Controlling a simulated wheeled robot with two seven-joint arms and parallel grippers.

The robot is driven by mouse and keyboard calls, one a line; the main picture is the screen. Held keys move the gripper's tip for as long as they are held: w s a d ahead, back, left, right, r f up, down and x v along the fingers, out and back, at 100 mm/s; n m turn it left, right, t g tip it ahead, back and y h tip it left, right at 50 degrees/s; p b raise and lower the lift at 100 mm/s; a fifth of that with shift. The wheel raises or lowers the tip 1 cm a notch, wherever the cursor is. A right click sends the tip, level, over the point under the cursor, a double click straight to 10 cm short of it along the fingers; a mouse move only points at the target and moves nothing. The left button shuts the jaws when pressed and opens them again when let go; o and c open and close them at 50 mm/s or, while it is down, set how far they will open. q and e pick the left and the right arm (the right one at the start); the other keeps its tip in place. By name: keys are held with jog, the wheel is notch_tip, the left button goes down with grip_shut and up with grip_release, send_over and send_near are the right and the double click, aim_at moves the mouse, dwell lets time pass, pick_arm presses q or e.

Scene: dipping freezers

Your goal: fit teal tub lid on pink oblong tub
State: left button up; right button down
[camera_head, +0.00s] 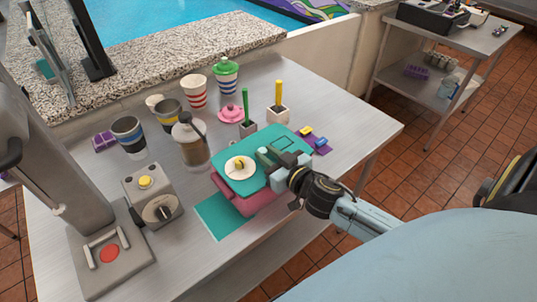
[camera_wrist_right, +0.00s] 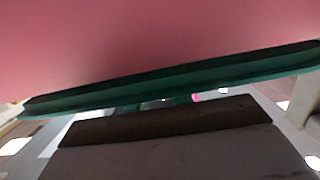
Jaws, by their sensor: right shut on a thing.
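The teal tub lid (camera_head: 289,141) lies over the pink oblong tub (camera_head: 242,201) in the head view. A cream disc with a yellow knob is on its left part. The lid covers most of the tub and reaches past it to the right; the tub's pink side shows below the near edge. My right gripper (camera_head: 268,157) is shut on the lid at its right part. In the right wrist view, the lid's teal edge (camera_wrist_right: 180,82) crosses in front of a pink surface (camera_wrist_right: 120,40). Whether the lid is seated cannot be told. My left gripper is out of view.
A teal mat (camera_head: 218,216) lies at the near side. A grey dispenser (camera_head: 152,195), a jug (camera_head: 192,146), several cups, a pink lid (camera_head: 231,114) and two small pots with upright sticks stand behind and left. A purple tray (camera_head: 318,141) is right. The table's right end is clear.

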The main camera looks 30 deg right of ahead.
jog(key=shift+f, duration=0.1)
jog(key=shift+f+b, duration=0.45)
jog(key=shift+f, duration=0.05)
jog(key=c, duration=1.1)
grip_release()
jog(key=shift+c, duration=0.2)
jog(key=shift+s+f, duration=0.1)
jog(key=s+d+r+b, duration=0.1)
jog(key=s+r, duration=0.1)
jog(key=s, duration=1.1)
